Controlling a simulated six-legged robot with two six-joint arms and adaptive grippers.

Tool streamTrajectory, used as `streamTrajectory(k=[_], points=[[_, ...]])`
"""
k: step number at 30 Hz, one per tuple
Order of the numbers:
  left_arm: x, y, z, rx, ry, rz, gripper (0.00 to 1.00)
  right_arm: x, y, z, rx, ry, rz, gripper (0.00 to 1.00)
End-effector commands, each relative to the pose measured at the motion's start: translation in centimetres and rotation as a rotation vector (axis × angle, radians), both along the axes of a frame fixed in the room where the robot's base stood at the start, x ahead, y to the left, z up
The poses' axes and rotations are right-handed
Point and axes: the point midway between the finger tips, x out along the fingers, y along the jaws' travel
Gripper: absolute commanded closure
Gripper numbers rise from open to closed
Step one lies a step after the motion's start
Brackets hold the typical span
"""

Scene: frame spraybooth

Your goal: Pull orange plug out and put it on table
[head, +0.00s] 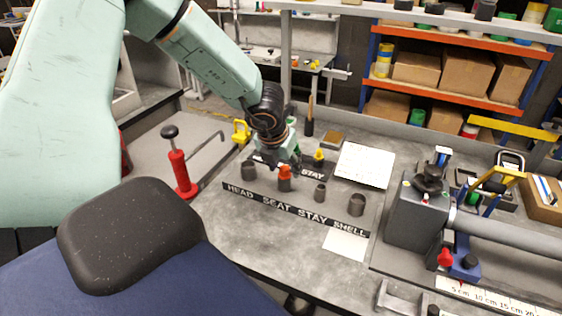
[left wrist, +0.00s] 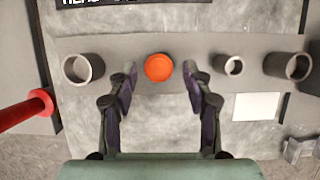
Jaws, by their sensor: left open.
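The orange plug (head: 284,171) sits in the top of a dark grey tube (head: 285,185) on the table (head: 265,240), behind a strip lettered HEAD SEAT STAY SHELL. In the left wrist view the orange plug (left wrist: 158,67) is a round disc seen from above. My left gripper (head: 287,160) comes down over it. In the left wrist view my left gripper (left wrist: 160,75) is open, with one finger on each side of the plug and gaps between; whether they touch it is not seen. My right gripper is in neither view.
Grey tubes stand left (head: 249,170) and right (head: 320,192) of the plug, with another (head: 357,204) farther right. A yellow-topped piece (head: 319,157) stands behind. A red-handled tool (head: 180,170) is at left, a clamp fixture (head: 425,205) at right.

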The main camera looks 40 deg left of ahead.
Motion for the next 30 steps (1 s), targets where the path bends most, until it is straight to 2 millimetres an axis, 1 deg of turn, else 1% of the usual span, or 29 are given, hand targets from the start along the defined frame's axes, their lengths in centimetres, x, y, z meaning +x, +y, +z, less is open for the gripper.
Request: streamTrajectory(k=[3,10,27,30], points=[[0.26,0.06,-0.35,0.000,0.000,0.000,0.50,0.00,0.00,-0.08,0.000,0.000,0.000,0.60],[0.26,0.06,-0.31,-0.001,-0.001,0.000,0.50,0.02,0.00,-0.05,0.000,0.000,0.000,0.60],[0.25,0.06,-0.30,-0.001,-0.001,0.000,0.99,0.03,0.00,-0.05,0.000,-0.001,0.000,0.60],[0.25,0.08,-0.30,0.000,-0.001,0.000,1.00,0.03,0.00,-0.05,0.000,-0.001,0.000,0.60]])
